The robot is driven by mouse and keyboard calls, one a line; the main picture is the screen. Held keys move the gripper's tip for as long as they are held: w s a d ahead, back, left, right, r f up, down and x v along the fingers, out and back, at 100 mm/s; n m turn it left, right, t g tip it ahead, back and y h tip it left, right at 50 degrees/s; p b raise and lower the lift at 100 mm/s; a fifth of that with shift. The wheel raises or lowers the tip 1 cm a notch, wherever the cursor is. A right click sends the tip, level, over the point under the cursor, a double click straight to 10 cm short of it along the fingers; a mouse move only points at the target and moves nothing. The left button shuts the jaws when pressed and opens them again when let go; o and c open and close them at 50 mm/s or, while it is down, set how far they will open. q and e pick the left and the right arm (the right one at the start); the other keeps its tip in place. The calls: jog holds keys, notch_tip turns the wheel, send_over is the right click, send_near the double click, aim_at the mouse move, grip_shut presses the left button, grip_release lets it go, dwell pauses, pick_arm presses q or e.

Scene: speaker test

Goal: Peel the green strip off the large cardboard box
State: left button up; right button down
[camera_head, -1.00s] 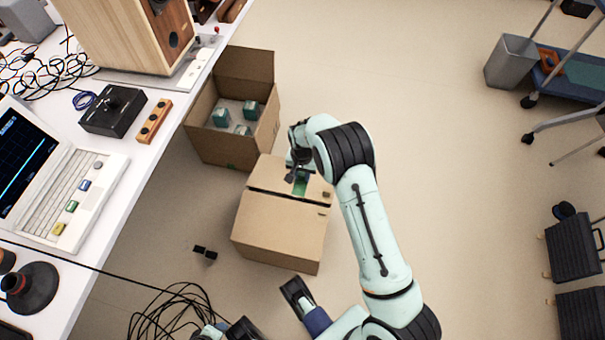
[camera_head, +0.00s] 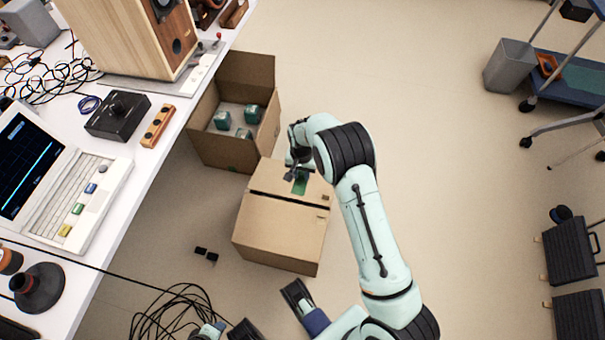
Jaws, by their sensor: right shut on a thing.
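The large cardboard box (camera_head: 279,232) stands on the floor in the middle of the head view, its top flaps closed with a dark seam across. The green strip (camera_head: 301,184) shows on its top near the far side, partly hidden by my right gripper. My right gripper (camera_head: 291,176) is at the strip, over the box top, and is shut on it; the fingertips are small and partly covered by my wrist. My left gripper (camera_head: 297,296) is low in the picture, in front of the box and apart from it; its jaws are not clear.
An open cardboard box (camera_head: 222,150) with several green-and-white items stands just behind. The white bench (camera_head: 128,180) at left carries a laptop, a wooden speaker and cables. Black cables (camera_head: 170,310) lie on the floor at lower left. Floor at right is clear up to the black cases (camera_head: 572,250).

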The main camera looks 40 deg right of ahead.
aim_at(302, 174)
jog(key=shift+r+p, duration=1.95)
jog(key=shift+r, duration=1.1)
